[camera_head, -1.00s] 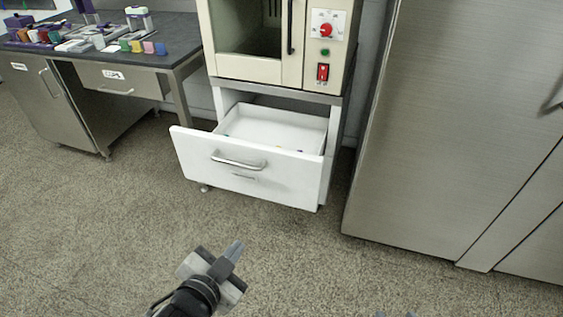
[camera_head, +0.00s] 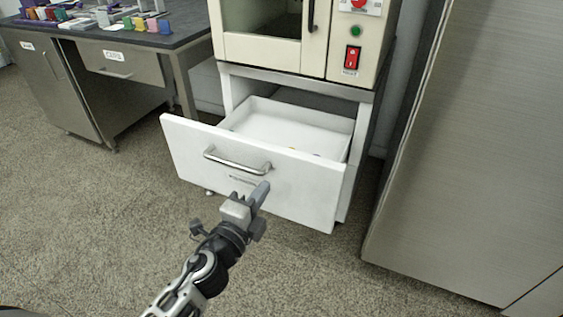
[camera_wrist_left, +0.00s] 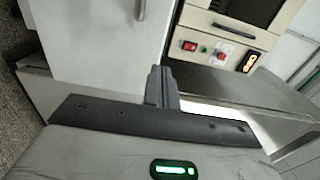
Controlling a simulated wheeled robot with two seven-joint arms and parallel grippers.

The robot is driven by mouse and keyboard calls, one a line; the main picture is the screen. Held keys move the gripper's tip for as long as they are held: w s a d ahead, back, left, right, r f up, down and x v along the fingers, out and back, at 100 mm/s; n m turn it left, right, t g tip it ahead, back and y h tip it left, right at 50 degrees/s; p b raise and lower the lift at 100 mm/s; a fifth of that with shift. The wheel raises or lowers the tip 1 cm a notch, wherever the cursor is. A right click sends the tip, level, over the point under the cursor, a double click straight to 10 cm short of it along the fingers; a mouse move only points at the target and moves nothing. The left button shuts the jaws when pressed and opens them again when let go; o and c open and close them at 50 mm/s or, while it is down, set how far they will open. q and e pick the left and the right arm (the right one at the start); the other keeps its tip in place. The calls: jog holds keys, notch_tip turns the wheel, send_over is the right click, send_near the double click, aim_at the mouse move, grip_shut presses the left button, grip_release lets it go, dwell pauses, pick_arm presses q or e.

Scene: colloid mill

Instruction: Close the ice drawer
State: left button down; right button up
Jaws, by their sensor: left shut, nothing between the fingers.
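The white ice drawer (camera_head: 190,152) is pulled out of its cabinet below a cream machine. Its front has a metal bar handle (camera_head: 237,164), and a few tiny coloured bits lie inside. My left gripper (camera_head: 261,190) is shut and empty. In the head view its tips overlap the drawer front, just below and right of the handle; I cannot tell whether they touch it. In the left wrist view the shut fingers (camera_wrist_left: 160,84) point at the white drawer front (camera_wrist_left: 95,45), and the end of the handle (camera_wrist_left: 140,10) shows at the top. My right gripper is out of view.
The cream machine (camera_head: 270,53) with a red switch stands above the drawer. A large steel cabinet (camera_head: 480,150) stands to the right. A dark-topped bench (camera_head: 140,40) with coloured items is at the left. The floor (camera_head: 90,220) in front is clear.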

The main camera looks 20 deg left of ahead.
aim_at(286, 156)
pick_arm(q)
jog(key=w, duration=0.9)
jog(key=shift+w+d, duration=0.2)
jog(key=shift+w, duration=0.15)
jog(key=shift+w, duration=0.1)
